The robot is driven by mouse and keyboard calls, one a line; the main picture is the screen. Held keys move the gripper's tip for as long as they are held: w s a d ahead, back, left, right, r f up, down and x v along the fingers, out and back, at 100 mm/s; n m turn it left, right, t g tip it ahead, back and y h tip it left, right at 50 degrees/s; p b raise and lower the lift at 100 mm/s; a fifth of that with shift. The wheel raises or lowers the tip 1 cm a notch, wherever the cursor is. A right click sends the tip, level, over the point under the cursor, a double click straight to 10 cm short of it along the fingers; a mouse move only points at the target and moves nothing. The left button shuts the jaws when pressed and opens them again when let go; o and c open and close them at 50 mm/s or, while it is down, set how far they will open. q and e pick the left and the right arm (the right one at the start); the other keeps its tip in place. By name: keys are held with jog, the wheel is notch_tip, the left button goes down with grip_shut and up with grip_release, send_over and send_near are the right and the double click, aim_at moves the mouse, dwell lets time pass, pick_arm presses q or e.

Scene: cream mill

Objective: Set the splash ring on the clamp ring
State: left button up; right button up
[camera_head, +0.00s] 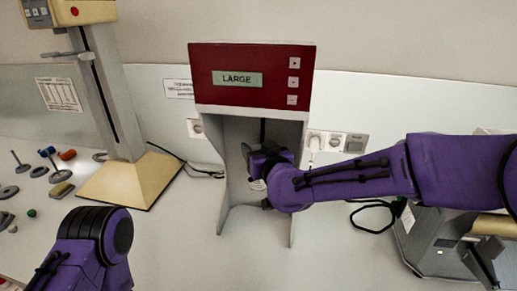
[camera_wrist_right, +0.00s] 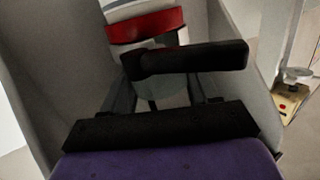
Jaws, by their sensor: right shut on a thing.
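My right gripper (camera_head: 262,163) is inside the open bay of the red and grey mill (camera_head: 252,87), whose display reads LARGE. In the right wrist view its dark fingers show between the bay's grey walls, shut on a pale grey rounded thing (camera_wrist_right: 160,90), which appears to be the splash ring. A small pale part of it (camera_head: 258,185) shows below the gripper in the head view. The fingers and wrist hide most of it. I cannot make out the clamp ring or whether the two touch. My left arm is at the lower left, its gripper out of view.
A stand with a beige base (camera_head: 128,181) and tall column is left of the mill. Several small discs and coloured parts lie at far left. A grey device (camera_head: 438,240) and a black cable (camera_head: 372,222) are on the right. The counter before the mill is clear.

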jog(key=shift+f, duration=0.4)
dwell(0.5)
jog(key=o, duration=1.3)
jog(key=v, duration=0.8)
